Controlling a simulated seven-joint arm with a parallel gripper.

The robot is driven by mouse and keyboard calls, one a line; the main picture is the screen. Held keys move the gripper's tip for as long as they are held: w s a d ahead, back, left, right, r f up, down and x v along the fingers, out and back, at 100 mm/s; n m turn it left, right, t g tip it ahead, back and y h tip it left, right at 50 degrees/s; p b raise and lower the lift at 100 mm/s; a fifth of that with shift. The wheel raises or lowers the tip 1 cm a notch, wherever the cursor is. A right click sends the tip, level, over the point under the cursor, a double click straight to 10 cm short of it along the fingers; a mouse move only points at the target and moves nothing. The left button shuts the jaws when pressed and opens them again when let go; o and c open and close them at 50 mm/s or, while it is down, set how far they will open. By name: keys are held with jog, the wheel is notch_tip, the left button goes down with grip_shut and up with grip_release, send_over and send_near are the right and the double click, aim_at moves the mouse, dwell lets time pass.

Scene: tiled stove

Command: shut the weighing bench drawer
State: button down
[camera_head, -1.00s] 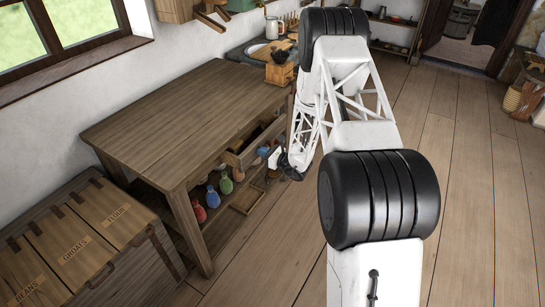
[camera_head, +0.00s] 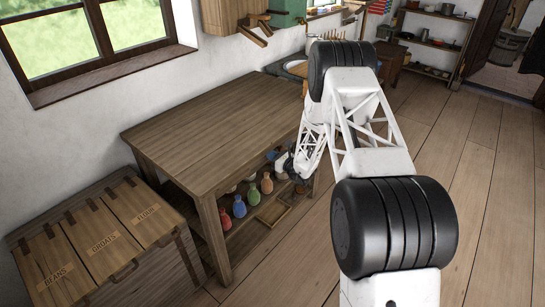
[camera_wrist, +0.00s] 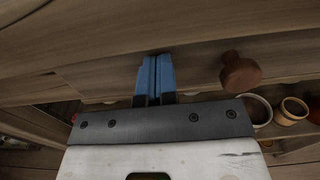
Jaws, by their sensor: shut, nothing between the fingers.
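The weighing bench (camera_head: 215,125) is a brown wooden table below the window. Its drawer front (camera_wrist: 200,68) spans the wrist view under the bench top's edge, with a round brown knob (camera_wrist: 240,72) right of my gripper. My gripper (camera_wrist: 154,60) has its blue fingers together, empty, with the tips at the drawer front, left of the knob; I cannot tell whether they touch it. In the head view the arm covers much of the drawer area and no open drawer box shows. Whether the front is fully flush is unclear.
Coloured bottles (camera_head: 239,206) stand on the bench's lower shelf, with small pots (camera_wrist: 292,110) close right of my gripper in the wrist view. A lidded bin chest (camera_head: 100,240) stands at the near left. The floor (camera_head: 490,190) at the right is clear.

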jog(key=shift+w+a+r, duration=0.1)
jog(key=shift+w+a, duration=0.1)
jog(key=shift+a, duration=0.05)
jog(key=v, duration=1.4)
jog(key=shift+s+d, duration=0.2)
jog(key=shift+d, duration=0.05)
jog(key=s+a+r+n+g, duration=0.3)
jog(key=s+r+n+g, duration=0.15)
jog(key=s+r, duration=0.4)
jog(key=s+a+r+n+g, duration=0.3)
jog(key=s+a+r+n, duration=0.15)
jog(key=r, duration=0.65)
jog(key=s+a+r+n+g, duration=0.2)
jog(key=s+r+n+g, duration=0.25)
jog(key=s+r, duration=0.4)
jog(key=s+d+r+n+h, duration=0.3)
jog(key=s+r+n+h, duration=0.1)
jog(key=s, duration=0.7)
jog(key=s+d+r+n+t+h, duration=0.1)
jog(key=s+d+r+n+h, duration=0.2)
jog(key=s, duration=0.8)
jog(key=s+d+r+n+h, duration=0.2)
jog(key=s+r+n+h, duration=0.4)
jog(key=s, duration=0.6)
jog(key=shift+d+r+t, duration=0.4)
jog(key=shift+r, duration=0.1)
jog(key=shift+w, duration=0.1)
